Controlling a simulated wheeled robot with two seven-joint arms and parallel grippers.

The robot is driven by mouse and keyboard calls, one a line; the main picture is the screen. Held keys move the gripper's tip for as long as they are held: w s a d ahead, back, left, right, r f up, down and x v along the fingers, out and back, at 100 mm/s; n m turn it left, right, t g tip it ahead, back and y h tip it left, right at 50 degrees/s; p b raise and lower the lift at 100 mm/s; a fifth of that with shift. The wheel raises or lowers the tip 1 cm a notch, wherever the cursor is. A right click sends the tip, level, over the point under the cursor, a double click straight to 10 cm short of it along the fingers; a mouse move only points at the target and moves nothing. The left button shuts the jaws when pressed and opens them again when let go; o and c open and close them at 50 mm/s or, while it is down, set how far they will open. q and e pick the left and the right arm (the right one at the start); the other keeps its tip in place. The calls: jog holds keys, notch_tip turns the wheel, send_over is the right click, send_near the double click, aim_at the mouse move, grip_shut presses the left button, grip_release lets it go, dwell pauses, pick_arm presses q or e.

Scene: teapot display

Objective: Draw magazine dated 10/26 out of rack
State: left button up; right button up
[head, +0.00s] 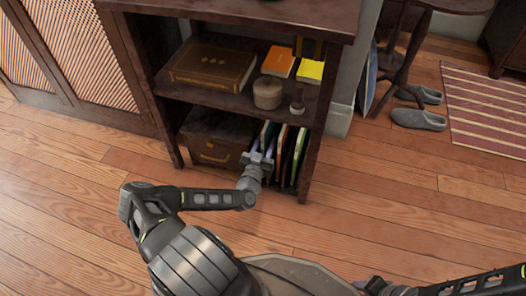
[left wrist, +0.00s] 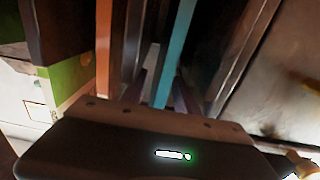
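Several magazines (head: 296,150) stand upright, side by side, in the lower right of the shelf unit, with green, white and orange-red edges showing. In the left wrist view a teal spine (left wrist: 178,50) and an orange spine (left wrist: 103,45) stand up close in front of my gripper. No date is readable, so I cannot tell which one is dated 10/26. The rack itself is mostly hidden. My left gripper (head: 259,158) is at the front of the magazines, towards their left end. My right gripper is out of view.
A brown case (head: 213,155) stands left of the magazines. The shelf above holds a large book (head: 212,67), a round jar (head: 267,92), a small bottle (head: 297,102) and orange and yellow books. Slippers (head: 418,119) lie right. The wooden floor in front is clear.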

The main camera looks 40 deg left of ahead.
pick_arm(q)
jog(key=shift+w, duration=0.15)
jog(key=shift+c, duration=0.3)
grip_shut()
jog(key=shift+r+p, duration=0.35)
jog(key=shift+p, duration=0.05)
dwell(1.1)
dwell(0.3)
